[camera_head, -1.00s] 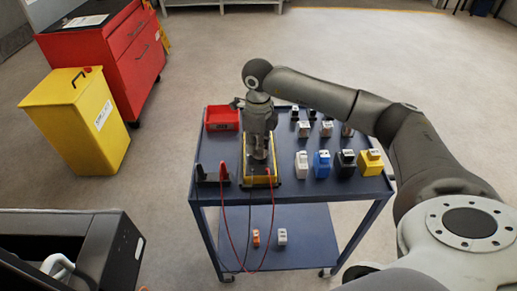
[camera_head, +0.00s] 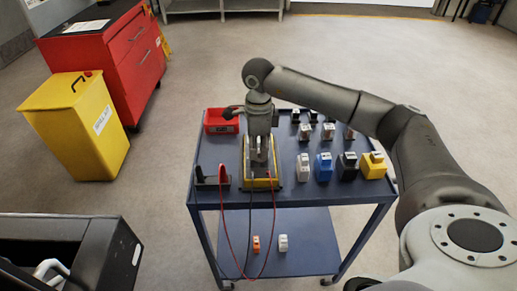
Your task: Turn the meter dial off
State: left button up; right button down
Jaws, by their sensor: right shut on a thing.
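The yellow-edged meter (camera_head: 247,177) lies on the blue cart top, with red and black leads running from its near end down over the cart's front edge. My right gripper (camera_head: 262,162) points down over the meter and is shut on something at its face. The dial itself is hidden under the fingers, so its setting cannot be read. My left gripper is not in view.
The blue cart (camera_head: 290,196) also bears a red bin (camera_head: 221,121), a black holder with a red lead (camera_head: 211,180), and several small blocks, including a blue one (camera_head: 323,166) and a yellow one (camera_head: 373,165). A yellow bin (camera_head: 75,125) and red cabinet (camera_head: 115,50) stand left.

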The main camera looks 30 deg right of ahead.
aim_at(259, 152)
jog(key=c, duration=1.5)
grip_release()
notch_tip(259, 152, up, 12)
jog(key=shift+r, duration=0.1)
